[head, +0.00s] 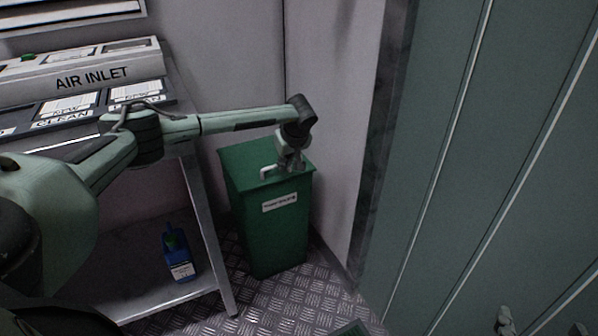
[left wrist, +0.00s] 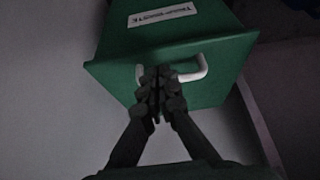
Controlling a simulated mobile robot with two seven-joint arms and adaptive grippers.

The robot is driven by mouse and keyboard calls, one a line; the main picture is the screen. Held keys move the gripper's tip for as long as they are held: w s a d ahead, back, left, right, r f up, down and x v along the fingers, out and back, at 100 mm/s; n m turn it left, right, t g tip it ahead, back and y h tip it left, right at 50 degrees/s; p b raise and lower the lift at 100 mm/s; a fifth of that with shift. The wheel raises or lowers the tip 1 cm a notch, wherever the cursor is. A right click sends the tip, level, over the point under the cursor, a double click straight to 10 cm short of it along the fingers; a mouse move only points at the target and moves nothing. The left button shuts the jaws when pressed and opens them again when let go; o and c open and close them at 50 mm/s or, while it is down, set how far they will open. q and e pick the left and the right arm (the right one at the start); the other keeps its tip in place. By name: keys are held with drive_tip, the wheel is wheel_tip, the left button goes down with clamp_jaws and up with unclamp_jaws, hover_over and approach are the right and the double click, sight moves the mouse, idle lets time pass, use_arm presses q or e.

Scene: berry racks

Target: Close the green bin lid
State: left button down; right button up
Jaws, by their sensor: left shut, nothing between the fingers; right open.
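The green bin (head: 268,232) stands on the floor in the corner, with a white label on its front. Its green lid (head: 246,153) lies flat across the top and looks down on the rim. A white handle (head: 266,172) is on the lid near the front edge; it also shows in the left wrist view (left wrist: 203,66). My left gripper (head: 290,168) is shut and empty, over the front part of the lid beside the handle. In the left wrist view its fingertips (left wrist: 159,88) overlap the handle; I cannot tell whether they touch it. My right gripper (head: 541,325) is open at the bottom right, far from the bin.
A metal rack (head: 205,225) stands left of the bin, with an air inlet unit (head: 90,78) and labelled trays on top. A blue bottle (head: 178,257) stands on its lower shelf. Walls close in behind and right of the bin.

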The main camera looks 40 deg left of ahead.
use_arm(q)
drive_tip(key=s+d+r+p, duration=0.2)
drive_tip(key=s+d, duration=0.3)
drive_tip(key=d, duration=0.4)
drive_tip(key=shift+d+r, duration=0.15)
drive_tip(key=shift+r, duration=0.4)
use_arm(e)
drive_tip(key=s+d+f+m+g+h, duration=0.1)
drive_tip(key=s+d+f+g+h, duration=0.2)
drive_tip(key=s+d+f+g, duration=0.3)
drive_tip(key=s+d+f, duration=0.1)
drive_tip(key=d+f, duration=0.2)
drive_tip(key=f, duration=0.1)
drive_tip(key=shift+g+h, duration=0.3)
drive_tip(key=shift+h, duration=0.1)
drive_tip(key=shift+d, duration=0.15)
